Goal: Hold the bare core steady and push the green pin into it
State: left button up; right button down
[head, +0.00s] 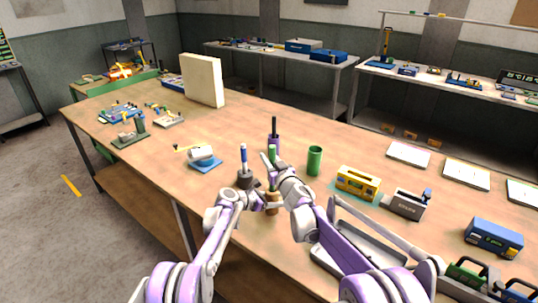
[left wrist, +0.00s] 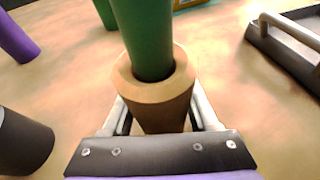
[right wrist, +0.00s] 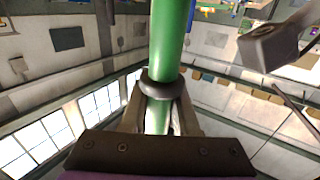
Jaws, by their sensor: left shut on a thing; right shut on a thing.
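The bare core (head: 271,206) is a tan, wood-coloured cylinder standing upright near the table's front edge. My left gripper (head: 264,203) is shut on it from the side. In the left wrist view the core's ring-shaped top (left wrist: 122,72) shows with a dark hole. The green pin (left wrist: 143,35) stands in the hole's mouth, with a dark gap at its front; its depth is hidden. My right gripper (head: 275,170) is shut on the green pin above the core. In the right wrist view the pin (right wrist: 168,40) has a dark collar (right wrist: 163,88) at the fingers.
A green cup (head: 314,160), yellow box (head: 358,182) and grey tray (head: 372,246) are to the right.

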notch_tip(320, 180, down, 6)
jog(key=shift+f, duration=0.2)
dwell(0.9)
dwell(0.4)
jog(key=c, duration=0.6)
grip_release()
jog(key=v, duration=1.2)
jog(key=shift+r, duration=0.1)
jog(key=shift+r, duration=2.9)
